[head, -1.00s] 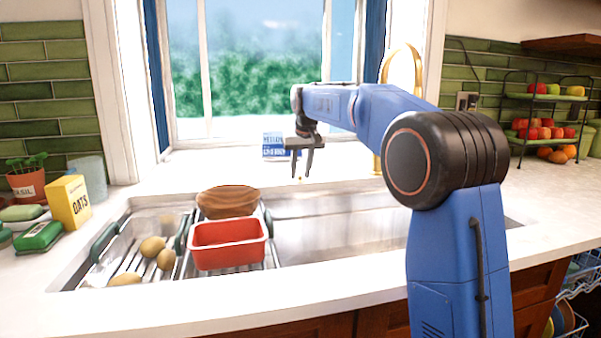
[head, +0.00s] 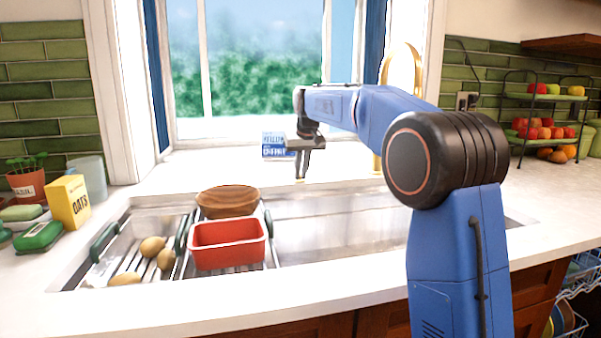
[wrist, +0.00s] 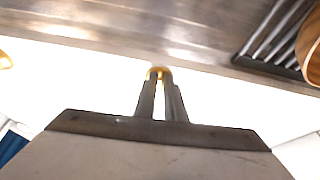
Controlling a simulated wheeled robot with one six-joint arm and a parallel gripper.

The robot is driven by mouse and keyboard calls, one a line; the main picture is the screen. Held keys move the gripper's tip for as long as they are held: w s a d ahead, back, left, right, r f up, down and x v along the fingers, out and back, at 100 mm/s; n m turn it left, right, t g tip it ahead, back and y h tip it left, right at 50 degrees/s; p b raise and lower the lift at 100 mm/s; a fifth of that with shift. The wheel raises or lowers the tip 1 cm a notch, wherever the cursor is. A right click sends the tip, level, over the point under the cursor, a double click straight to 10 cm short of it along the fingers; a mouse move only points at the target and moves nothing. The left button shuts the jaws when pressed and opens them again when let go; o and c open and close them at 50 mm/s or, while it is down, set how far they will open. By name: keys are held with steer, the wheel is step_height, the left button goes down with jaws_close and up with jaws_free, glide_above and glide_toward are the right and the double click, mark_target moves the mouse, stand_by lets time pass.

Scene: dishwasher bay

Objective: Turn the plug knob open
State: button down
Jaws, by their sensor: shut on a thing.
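The plug knob (wrist: 155,70) is a small brass-coloured piece on the white counter behind the sink, close to the sink's back edge. In the wrist view it sits at the tips of my gripper (wrist: 159,75), whose fingers are close together and shut on it. In the head view my gripper (head: 301,178) points straight down at the counter. The knob is too small and covered there to make out its turn angle.
The steel sink (head: 345,225) holds a red tub (head: 230,255), a brown bowl (head: 228,203) and a rack with potatoes (head: 152,247). A blue and white box (head: 274,146) stands behind my gripper. A gold tap (head: 402,60) rises behind my arm.

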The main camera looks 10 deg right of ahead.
steer(key=n+y, duration=0.1)
steer(key=n, duration=0.1)
steer(key=d+n+y, duration=0.1)
steer(key=n, duration=0.2)
steer(key=shift+w+d+n+g, duration=0.1)
steer(key=shift+w+n+g, duration=0.1)
steer(key=shift+n+g, duration=0.15)
steer(key=n, duration=0.1)
steer(key=n+g+y, duration=0.1)
steer(key=n, duration=0.3)
steer(key=shift+w+d+g+y, duration=0.25)
steer(key=shift+w+d+y, duration=0.05)
steer(key=shift+w+d, duration=0.05)
steer(key=shift+n, duration=0.35)
steer(key=c, duration=1.8)
jaws_free()
steer(key=shift+r, duration=0.1)
steer(key=v, duration=1.1)
steer(key=shift+d+r, duration=0.15)
steer(key=shift+r, duration=0.25)
steer(key=shift+o, duration=0.6)
